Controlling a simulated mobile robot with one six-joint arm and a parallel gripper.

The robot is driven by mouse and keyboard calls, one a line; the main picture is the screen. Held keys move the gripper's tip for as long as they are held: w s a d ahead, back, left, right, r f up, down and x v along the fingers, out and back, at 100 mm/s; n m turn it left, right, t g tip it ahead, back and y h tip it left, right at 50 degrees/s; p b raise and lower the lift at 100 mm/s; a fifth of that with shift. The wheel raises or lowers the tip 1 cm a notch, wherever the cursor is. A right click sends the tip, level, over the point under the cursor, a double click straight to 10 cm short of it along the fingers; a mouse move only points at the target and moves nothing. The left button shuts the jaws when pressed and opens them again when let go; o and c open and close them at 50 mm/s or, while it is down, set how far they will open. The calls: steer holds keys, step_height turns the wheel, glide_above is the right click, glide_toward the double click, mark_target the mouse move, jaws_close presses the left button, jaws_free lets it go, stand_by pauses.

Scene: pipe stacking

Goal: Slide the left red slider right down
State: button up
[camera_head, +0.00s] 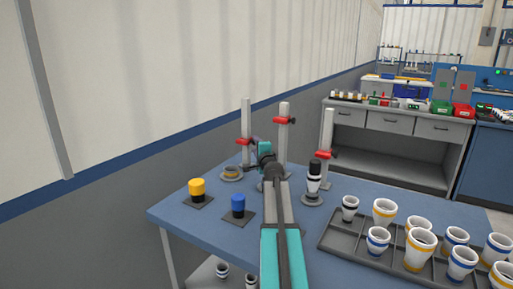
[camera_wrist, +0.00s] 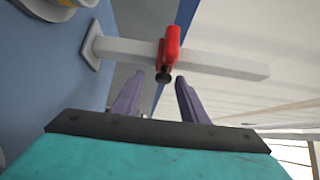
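The left red slider (camera_head: 244,141) sits partway up the left grey post (camera_head: 246,118). In the wrist view the red slider (camera_wrist: 170,46) is clamped around the pale post (camera_wrist: 222,63), with a black knob (camera_wrist: 163,76) toward me. My gripper (camera_wrist: 158,88) is open, its two purple fingers apart with the knob near their tips, between them. Nothing is held. In the head view my gripper (camera_head: 254,144) is close beside the left slider and partly hides it and the post. Contact cannot be told.
A middle post has a higher red slider (camera_head: 282,120), and a right post has another (camera_head: 324,154). A yellow-topped piece (camera_head: 197,188), a blue piece (camera_head: 238,206) and a stacked pipe (camera_head: 314,178) stand on the blue table. A tray (camera_head: 340,240) of cups lies right.

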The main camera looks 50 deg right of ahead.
steer(key=v, duration=1.3)
steer(key=shift+s+a, duration=0.2)
steer(key=shift+s, duration=0.1)
stand_by(0.7)
